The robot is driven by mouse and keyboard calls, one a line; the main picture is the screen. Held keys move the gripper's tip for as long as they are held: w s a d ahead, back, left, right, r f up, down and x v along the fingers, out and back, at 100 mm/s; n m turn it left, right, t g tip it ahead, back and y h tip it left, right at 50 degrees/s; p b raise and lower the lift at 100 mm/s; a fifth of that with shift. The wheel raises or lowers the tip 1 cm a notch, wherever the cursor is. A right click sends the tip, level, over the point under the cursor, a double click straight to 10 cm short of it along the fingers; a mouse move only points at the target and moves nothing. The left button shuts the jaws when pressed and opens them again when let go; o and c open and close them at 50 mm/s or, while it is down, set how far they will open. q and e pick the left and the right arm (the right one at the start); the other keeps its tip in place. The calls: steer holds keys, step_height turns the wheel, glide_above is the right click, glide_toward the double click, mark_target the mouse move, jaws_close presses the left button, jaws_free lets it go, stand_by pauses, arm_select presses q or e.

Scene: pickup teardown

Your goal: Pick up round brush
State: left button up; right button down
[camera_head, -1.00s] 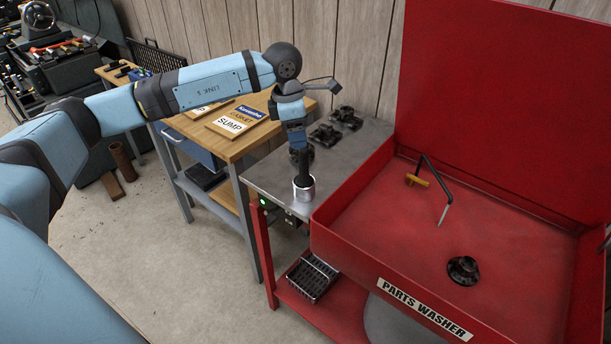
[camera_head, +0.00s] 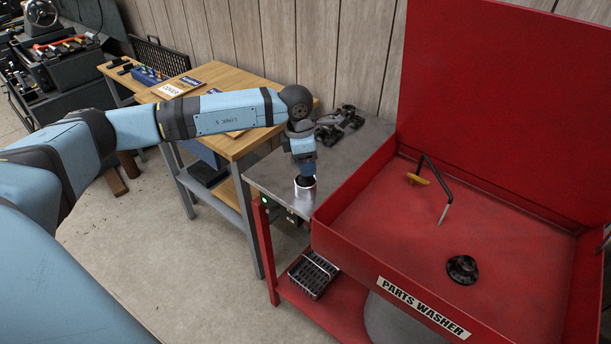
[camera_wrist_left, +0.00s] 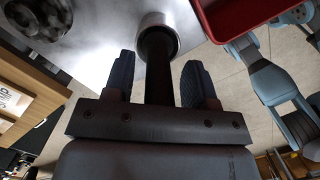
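The round brush stands in a small metal cup (camera_head: 305,190) on the grey side shelf of the parts washer. In the left wrist view its dark handle (camera_wrist_left: 159,72) rises from the cup (camera_wrist_left: 158,24), and the bristle end is hidden inside. My left gripper (camera_head: 305,175) points down just above the cup. In the left wrist view my left gripper's two fingers (camera_wrist_left: 158,80) are apart, one on each side of the handle, with a gap visible on both sides. In the head view the gripper mostly hides the brush. My right gripper is not in view.
The red parts washer basin (camera_head: 350,188) is right of the cup and holds a spout, a yellow-handled item (camera_head: 417,179) and a black part (camera_head: 462,270). Dark metal parts (camera_head: 340,122) lie at the shelf's back. A wooden table (camera_head: 240,140) stands to the left.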

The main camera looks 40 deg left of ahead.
arm_select(q)
steer(key=c, duration=0.8)
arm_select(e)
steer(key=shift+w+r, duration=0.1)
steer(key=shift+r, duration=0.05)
